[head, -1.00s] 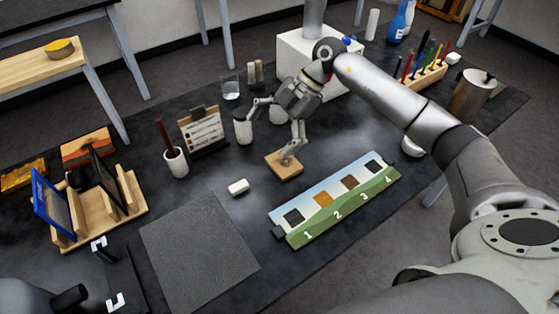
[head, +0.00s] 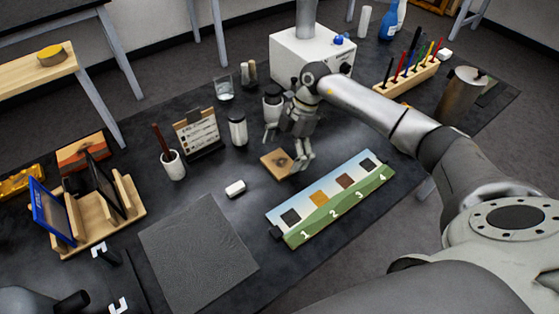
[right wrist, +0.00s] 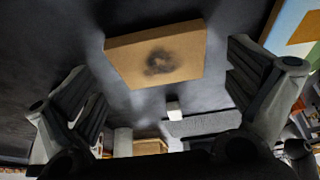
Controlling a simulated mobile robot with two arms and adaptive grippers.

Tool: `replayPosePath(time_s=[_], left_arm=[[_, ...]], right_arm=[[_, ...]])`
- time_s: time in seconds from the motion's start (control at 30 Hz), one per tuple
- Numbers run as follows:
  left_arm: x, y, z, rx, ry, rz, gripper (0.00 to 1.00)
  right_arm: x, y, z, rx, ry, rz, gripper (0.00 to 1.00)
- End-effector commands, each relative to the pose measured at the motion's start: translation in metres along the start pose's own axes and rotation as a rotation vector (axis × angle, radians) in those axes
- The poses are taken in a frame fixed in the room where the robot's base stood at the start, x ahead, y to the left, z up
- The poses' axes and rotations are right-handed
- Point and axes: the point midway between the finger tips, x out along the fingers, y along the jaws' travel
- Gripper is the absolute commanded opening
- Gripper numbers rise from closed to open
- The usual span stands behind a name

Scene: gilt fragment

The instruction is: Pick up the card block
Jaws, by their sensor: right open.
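The card block, as I take it, is the flat, square tan block with a dark smudge (head: 272,161) on the black table in the head view. It also shows in the right wrist view (right wrist: 130,58), ahead of and between the fingers. My right gripper (head: 286,150) is open and empty above and beside the block. Its fingers stand apart at either side of the right wrist view (right wrist: 158,72). I cannot tell whether a finger touches the block. Part of my left arm shows at the lower left of the head view; its jaw state is unclear.
A strip with numbered, coloured squares (head: 330,213) lies close on the right. A small white eraser-like block (head: 235,188) lies to the left. A grey mat (head: 200,250) lies in front.

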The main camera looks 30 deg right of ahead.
Motion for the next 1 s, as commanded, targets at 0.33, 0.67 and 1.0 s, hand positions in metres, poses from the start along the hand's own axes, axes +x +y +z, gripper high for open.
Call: replayPosePath(time_s=[0.33,0.67,1.0], left_arm=[[-0.004,0.0,0.0,0.0,-0.001,0.0,0.4],[-0.004,0.0,0.0,0.0,-0.001,0.0,0.4],[-0.003,0.0,0.0,0.0,0.0,0.0,0.4]], right_arm=[[0.016,0.0,0.0,-0.001,0.0,0.001,1.0],[0.016,0.0,0.0,-0.001,0.0,0.001,0.64],[0.015,0.001,0.0,-0.001,0.0,0.002,0.56]])
